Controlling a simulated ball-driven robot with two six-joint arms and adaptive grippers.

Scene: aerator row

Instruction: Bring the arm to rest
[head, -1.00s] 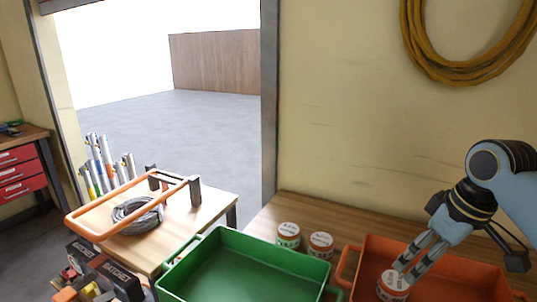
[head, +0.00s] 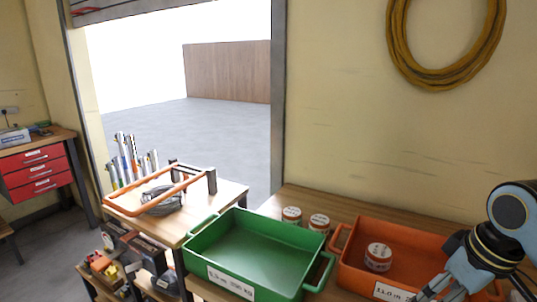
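My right gripper (head: 440,291) comes in from the right and hangs over the front right edge of the orange tray (head: 348,268). Its two fingers look apart with nothing between them, though their tips are cut by the lower picture edge. A white-lidded can with a red band (head: 378,257) stands upright in the orange tray, to the left of the gripper and apart from it. My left gripper is not in view.
An empty green tray (head: 250,250) stands left of the orange one on the wooden bench. Two more cans, one (head: 291,216) and another (head: 319,223), stand behind the trays. A side table (head: 225,198) carries an orange frame and a coil.

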